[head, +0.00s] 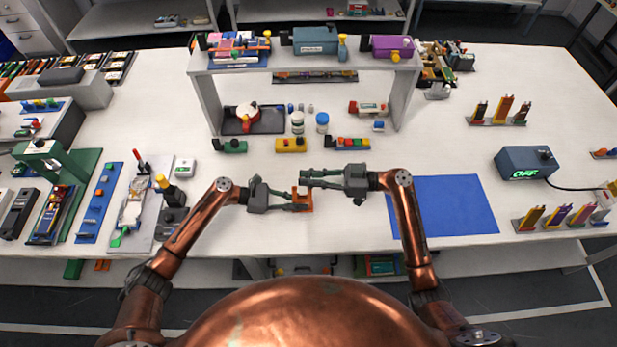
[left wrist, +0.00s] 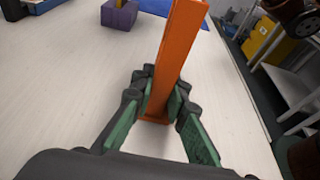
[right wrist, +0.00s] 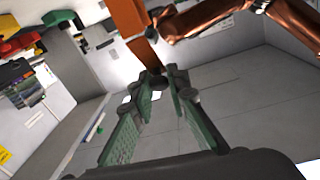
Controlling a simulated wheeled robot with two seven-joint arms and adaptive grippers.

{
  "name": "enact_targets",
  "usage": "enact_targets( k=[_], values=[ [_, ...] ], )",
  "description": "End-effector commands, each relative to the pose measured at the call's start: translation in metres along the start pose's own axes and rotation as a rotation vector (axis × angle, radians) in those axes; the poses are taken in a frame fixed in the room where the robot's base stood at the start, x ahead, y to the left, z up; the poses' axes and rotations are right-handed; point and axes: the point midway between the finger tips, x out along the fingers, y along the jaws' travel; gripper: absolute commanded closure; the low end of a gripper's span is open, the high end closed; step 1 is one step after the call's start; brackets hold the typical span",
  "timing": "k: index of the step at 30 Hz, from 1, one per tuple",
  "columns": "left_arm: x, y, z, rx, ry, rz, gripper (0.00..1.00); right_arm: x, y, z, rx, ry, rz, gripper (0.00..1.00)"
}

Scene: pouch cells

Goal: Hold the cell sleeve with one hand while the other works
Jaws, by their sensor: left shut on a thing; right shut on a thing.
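The orange cell sleeve (head: 303,199) stands above the white table near its front edge. It shows large and tall in the left wrist view (left wrist: 180,50). My left gripper (head: 303,206) is shut on its lower part, one finger on each side (left wrist: 158,100). My right gripper (head: 303,179) reaches in from the right and is shut at the sleeve's upper end. In the right wrist view its fingertips (right wrist: 160,82) come together where the orange piece (right wrist: 130,20) ends. The fingers largely hide what lies between them, and no separate cell can be made out.
A blue mat (head: 455,205) lies empty to the right. A grey shelf (head: 300,68) with tools stands behind, with a white bottle (head: 297,122) and a blue-capped jar (head: 322,122) under it. A dark box with a green display (head: 527,163) stands at right. Fixtures crowd the left.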

Motion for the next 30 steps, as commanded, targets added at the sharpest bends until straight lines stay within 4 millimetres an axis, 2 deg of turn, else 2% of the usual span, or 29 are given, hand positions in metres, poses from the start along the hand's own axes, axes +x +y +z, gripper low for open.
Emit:
enact_targets(
  k=[5, 16, 28, 29, 30],
  values=[
    [0.0, 0.0, 0.0, -0.001, 0.0, 0.0, 1.0, -0.003, 0.001, 0.001, 0.009, 0.039, -0.004, 1.0],
    [0.0, 0.0, 0.0, -0.001, 0.0, 0.0, 1.0, -0.021, 0.003, 0.001, 0.041, 0.376, -0.045, 1.0],
    [0.0, 0.0, 0.0, -0.001, 0.0, 0.0, 1.0, -0.024, 0.003, 0.001, 0.04, 0.414, -0.05, 1.0],
    [0.0, 0.0, 0.0, -0.001, 0.0, 0.0, 1.0, -0.024, 0.003, 0.001, 0.04, 0.414, -0.05, 0.84],
    [0.0, 0.0, 0.0, -0.001, 0.0, 0.0, 1.0, -0.024, 0.003, 0.001, 0.04, 0.414, -0.05, 0.81]
  ],
)
